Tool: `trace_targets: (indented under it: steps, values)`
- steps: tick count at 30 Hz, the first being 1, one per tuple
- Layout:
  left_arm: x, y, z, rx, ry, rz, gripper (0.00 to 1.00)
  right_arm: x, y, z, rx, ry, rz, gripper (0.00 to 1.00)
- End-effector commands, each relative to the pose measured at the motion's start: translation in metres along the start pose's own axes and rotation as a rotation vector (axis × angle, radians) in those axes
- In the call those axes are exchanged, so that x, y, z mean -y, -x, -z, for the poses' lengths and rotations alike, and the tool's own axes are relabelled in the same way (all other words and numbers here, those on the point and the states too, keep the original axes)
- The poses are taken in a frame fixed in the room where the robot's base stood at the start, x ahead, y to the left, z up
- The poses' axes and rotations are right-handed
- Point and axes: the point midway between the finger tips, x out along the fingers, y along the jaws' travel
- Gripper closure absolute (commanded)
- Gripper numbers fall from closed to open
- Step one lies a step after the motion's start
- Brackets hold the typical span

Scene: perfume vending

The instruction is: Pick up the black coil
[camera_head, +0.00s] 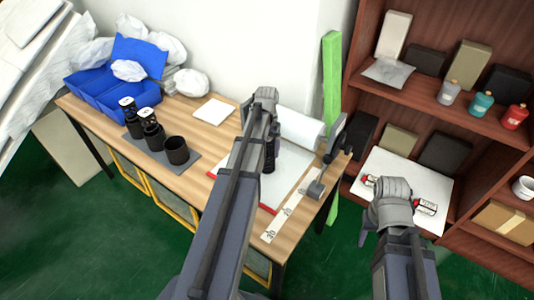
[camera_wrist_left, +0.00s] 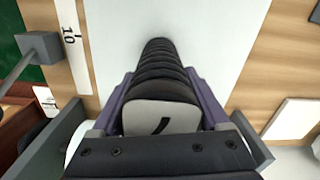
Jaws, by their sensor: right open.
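A black ribbed coil (camera_wrist_left: 160,80) with a pale, dark-marked end (camera_wrist_left: 162,117) lies between the fingers of my left gripper in the left wrist view. The fingers (camera_wrist_left: 160,100) sit flush along both its sides. In the head view my left gripper (camera_head: 265,97) is over the table, and a dark part of the coil (camera_head: 271,158) shows beside my arm. I cannot tell whether its far end touches the white sheet (camera_head: 290,180). My right gripper (camera_head: 390,190) is in front of the shelf; its fingertips are largely hidden.
Two black containers with pale tops (camera_head: 128,104) and an open black cup (camera_head: 176,150) stand on a grey mat (camera_head: 185,170). Blue bins (camera_head: 95,90) with white bags are at the back left. A ruler strip (camera_head: 287,220) and grey stand (camera_head: 317,188) lie right. A brown shelf (camera_head: 400,88) holds boxes and bottles.

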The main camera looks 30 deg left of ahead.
Motion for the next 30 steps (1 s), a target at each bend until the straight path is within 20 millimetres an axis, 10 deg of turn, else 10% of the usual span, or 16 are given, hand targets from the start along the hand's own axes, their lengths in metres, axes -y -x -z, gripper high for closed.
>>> trace_targets:
  steps: [14, 30]
  values:
    - [0.0, 0.0, 0.0, 0.0, 0.0, 0.0, 0.85, 0.0, 0.0, 0.0, 0.0, 0.0, 0.0, 0.5]
    - [0.0, 0.018, 0.0, 0.0, 0.0, 0.0, 0.86, -0.002, 0.018, -0.001, 0.0, 0.0, 0.0, 0.5]
